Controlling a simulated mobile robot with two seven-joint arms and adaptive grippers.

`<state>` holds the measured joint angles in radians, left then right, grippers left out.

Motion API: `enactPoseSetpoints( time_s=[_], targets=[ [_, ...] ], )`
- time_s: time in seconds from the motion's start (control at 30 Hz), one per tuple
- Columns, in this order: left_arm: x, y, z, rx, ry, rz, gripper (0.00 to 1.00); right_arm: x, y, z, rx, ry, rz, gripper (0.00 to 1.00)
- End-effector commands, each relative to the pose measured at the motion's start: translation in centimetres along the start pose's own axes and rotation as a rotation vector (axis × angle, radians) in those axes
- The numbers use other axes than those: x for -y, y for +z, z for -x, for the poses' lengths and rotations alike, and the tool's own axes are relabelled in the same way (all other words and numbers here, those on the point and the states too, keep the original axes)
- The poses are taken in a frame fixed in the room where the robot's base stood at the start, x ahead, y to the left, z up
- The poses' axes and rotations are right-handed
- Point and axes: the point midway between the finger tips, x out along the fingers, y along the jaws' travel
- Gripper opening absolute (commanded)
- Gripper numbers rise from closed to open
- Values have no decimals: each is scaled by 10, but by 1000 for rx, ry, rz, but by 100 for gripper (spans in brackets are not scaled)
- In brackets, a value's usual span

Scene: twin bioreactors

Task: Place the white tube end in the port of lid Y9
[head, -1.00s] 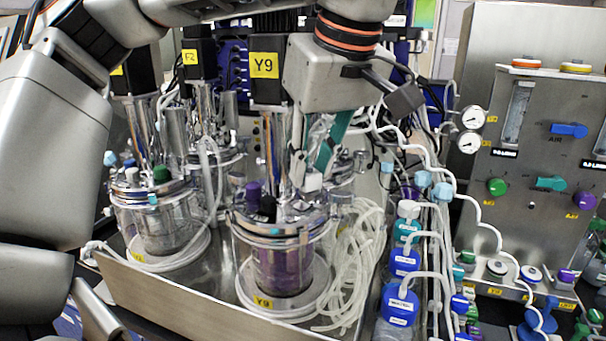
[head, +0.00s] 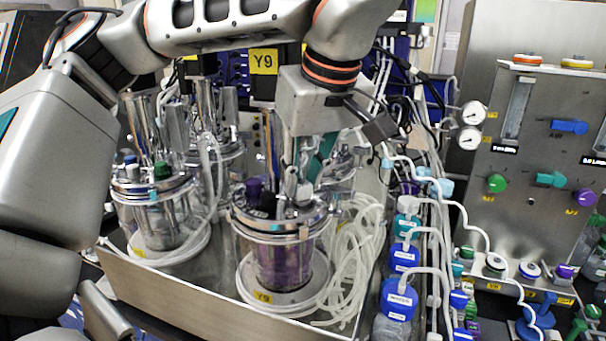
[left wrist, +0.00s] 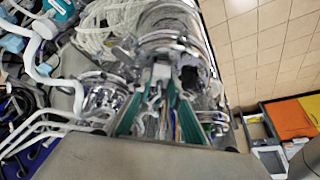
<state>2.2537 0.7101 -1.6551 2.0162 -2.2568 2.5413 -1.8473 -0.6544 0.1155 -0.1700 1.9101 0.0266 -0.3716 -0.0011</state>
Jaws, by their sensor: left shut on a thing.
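My left gripper (head: 304,188) points down over the right part of this lid. Its teal fingers are shut on the white tube end (head: 305,172), which also shows between the fingertips in the left wrist view (left wrist: 160,73). The tube end is close above the lid. The port under it is hidden, and I cannot tell whether they touch. My right gripper is not in view.
Another lidded vessel (head: 158,220) stands to the left. Coiled clear tubing (head: 350,262) lies right of Y9 inside the metal tray (head: 200,300). Blue-capped bottles (head: 400,298) line the right side.

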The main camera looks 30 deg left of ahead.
Motion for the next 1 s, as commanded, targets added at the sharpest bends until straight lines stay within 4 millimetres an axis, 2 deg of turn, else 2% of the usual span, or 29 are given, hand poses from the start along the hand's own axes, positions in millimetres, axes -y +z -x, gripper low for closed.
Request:
enactPoseSetpoints(
  time_s=[0.07, 0.1, 0.17, 0.5, 0.63, 0.77, 1.0],
  targets=[
    [0, 1, -2, 0, -1, -1, 1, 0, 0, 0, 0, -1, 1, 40],
    [0, 1, -3, 1, -1, -1, 21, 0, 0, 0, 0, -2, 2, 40],
    [0, 1, -3, 1, -1, -1, 36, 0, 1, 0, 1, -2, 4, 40],
    [0, 1, -2, 0, -1, 0, 36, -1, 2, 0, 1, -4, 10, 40],
    [0, -1, 6, -2, 1, -1, 36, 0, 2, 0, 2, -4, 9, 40],
    [-1, -1, 25, -3, 4, 1, 36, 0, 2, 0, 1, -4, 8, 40],
    [-1, -1, 74, -4, 2, 2, 36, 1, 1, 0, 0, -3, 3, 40]
  ],
)
